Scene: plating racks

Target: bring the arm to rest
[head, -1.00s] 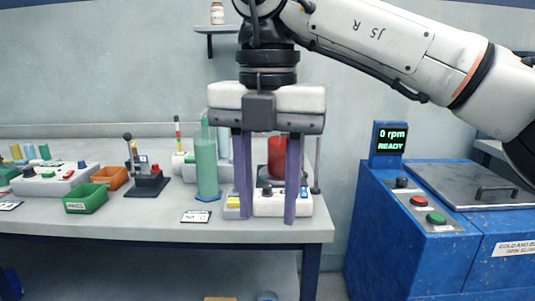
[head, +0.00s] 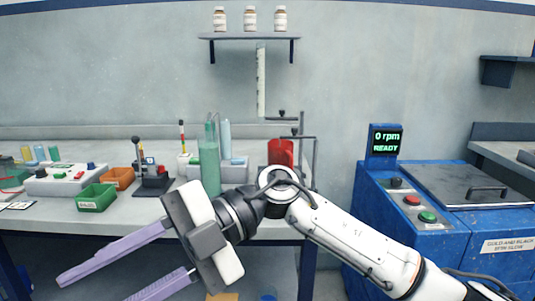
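My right arm comes in from the lower right. Its gripper (head: 97,287) points down and left in front of the bench, with its two purple fingers spread apart and nothing visible between them. The lower finger's tip runs to the bottom edge of the picture. The gripper is clear of the objects on the bench. My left gripper is not in view.
A blue machine (head: 375,235) reading "0 rpm READY" stands right. A wall shelf (head: 250,36) holds three bottles.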

